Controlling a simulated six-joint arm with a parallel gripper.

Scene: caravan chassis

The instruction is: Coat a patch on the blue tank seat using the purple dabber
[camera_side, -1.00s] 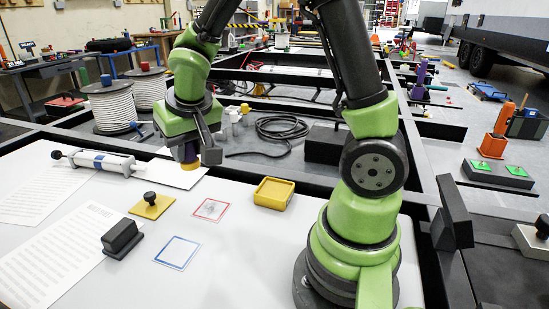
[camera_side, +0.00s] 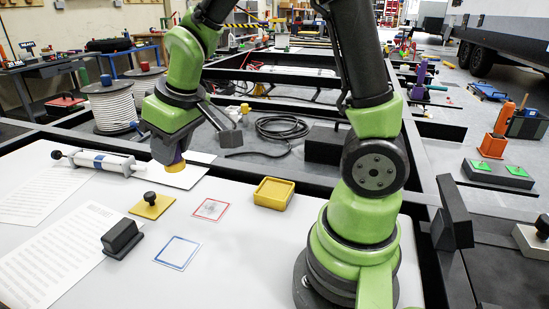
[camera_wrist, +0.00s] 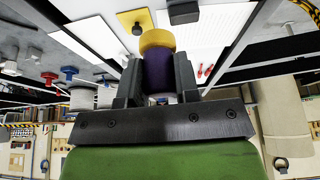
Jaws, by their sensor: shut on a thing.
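My gripper (camera_side: 172,150) is shut on the purple dabber (camera_wrist: 158,74), held between its two fingers in the wrist view. The dabber's yellow end (camera_side: 175,166) points down in the side view, tilted, above the far side of the white table. The blue tank seat, a blue square outline (camera_side: 178,253), lies flat near the front of the table, with a plain pale inside. My gripper is behind it and apart from it. A red square outline (camera_side: 211,210) holds a grey smudge. An open yellow tray (camera_side: 274,193) stands to its right.
A yellow plate with a black knob (camera_side: 152,206) and a black block (camera_side: 121,238) stand left of the squares. A white syringe-like tube (camera_side: 100,162) and printed sheets (camera_side: 60,252) lie further left. Dark chassis beams (camera_side: 418,170) border the table.

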